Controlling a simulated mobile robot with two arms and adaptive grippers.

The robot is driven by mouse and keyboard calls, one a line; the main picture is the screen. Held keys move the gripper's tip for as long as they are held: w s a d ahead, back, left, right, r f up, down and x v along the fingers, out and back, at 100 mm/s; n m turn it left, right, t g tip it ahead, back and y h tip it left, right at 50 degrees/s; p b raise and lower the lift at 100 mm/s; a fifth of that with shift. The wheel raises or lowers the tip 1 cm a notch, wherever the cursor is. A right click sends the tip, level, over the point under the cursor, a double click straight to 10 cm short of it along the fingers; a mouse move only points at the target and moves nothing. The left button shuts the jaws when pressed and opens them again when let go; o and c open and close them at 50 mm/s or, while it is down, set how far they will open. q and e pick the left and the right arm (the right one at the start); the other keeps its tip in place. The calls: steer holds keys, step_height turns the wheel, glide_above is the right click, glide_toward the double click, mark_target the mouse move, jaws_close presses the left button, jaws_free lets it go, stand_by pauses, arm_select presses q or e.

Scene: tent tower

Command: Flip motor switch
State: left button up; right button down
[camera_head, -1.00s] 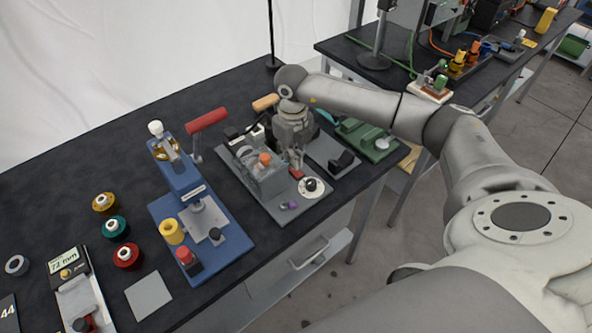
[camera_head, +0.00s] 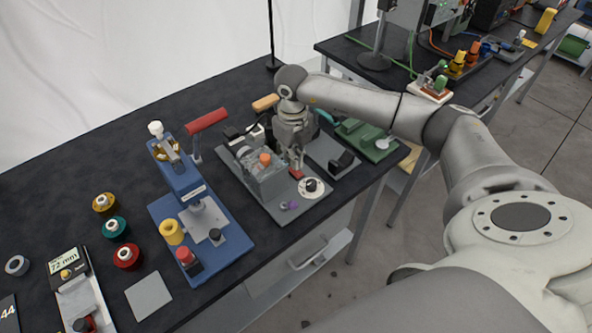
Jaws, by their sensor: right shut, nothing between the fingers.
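A grey machine (camera_head: 264,180) with a clear cover and an orange knob (camera_head: 265,159) stands on a grey base plate near the table's front edge. A small red part (camera_head: 296,174), which looks like the switch, sits on this plate. My right gripper (camera_head: 297,167) points down right at the red part. Its fingers are together with nothing between them. At this size I cannot tell whether the tips touch the red part or which way it is set. My left gripper is not in view.
A round white dial (camera_head: 311,187) and a purple knob (camera_head: 292,205) sit close by on the plate. A blue press (camera_head: 182,182) with a red handle stands to the left. A green device (camera_head: 366,139) stands to the right. Colored spools (camera_head: 115,227) lie further left.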

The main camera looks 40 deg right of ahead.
steer(key=shift+s+f+b, duration=0.1)
steer(key=shift+f+b, duration=0.85)
steer(key=shift+f, duration=0.3)
stand_by(0.7)
steer(key=shift+r+p, duration=0.65)
steer(key=shift+r, duration=0.2)
steer(key=shift+r+p, duration=1.55)
steer(key=shift+r, duration=1.1)
